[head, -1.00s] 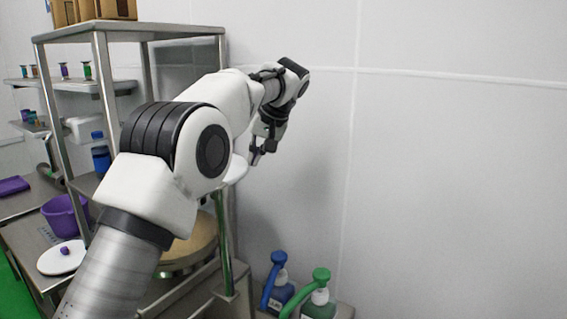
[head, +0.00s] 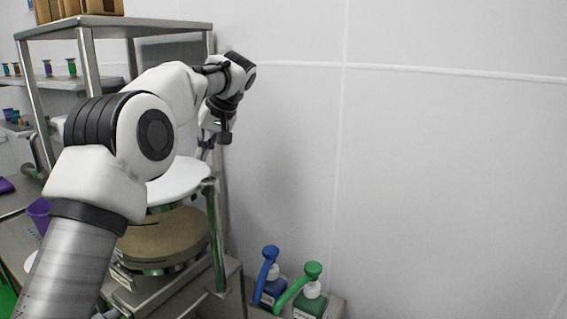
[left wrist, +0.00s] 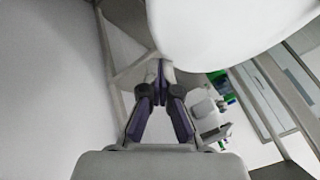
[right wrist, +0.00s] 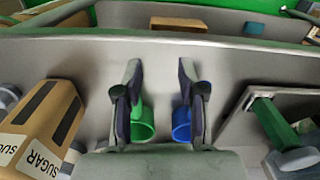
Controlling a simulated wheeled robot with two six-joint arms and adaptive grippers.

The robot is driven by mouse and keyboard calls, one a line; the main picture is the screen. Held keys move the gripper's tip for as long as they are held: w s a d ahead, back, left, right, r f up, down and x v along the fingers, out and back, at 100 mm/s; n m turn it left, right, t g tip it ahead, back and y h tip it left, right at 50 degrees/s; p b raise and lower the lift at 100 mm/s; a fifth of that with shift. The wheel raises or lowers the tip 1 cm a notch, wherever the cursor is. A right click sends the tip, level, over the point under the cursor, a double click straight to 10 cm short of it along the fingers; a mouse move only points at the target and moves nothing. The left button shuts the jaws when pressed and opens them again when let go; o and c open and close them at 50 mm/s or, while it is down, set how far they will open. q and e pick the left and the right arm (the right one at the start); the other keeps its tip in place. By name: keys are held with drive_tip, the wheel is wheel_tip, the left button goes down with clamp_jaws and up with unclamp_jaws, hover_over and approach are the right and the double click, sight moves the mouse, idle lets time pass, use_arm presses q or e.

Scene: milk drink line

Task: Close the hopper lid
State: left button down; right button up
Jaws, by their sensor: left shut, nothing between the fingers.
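The white round hopper lid (head: 180,182) lies close to level in the head view, above the round tan hopper (head: 165,238). My arm hides its left part, and I cannot tell whether it is seated on the rim. The lid also fills the top of the left wrist view (left wrist: 225,30). My left gripper (head: 222,138) points down behind the lid, close to its far edge. In the left wrist view its fingers (left wrist: 161,68) are shut and empty, beside the lid's edge; contact is unclear. My right gripper (right wrist: 159,68) is open and empty in the right wrist view.
A metal rack (head: 120,27) stands behind my left arm. A green post (head: 214,235) rises beside the hopper. Blue (head: 268,290) and green (head: 311,300) pump bottles stand at the lower right.

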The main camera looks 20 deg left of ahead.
use_arm(q)
drive_tip(key=shift+w+a+f, duration=0.1)
idle(0.4)
drive_tip(key=v, duration=0.7)
drive_tip(key=shift+d, duration=0.2)
drive_tip(key=shift+a, duration=0.1)
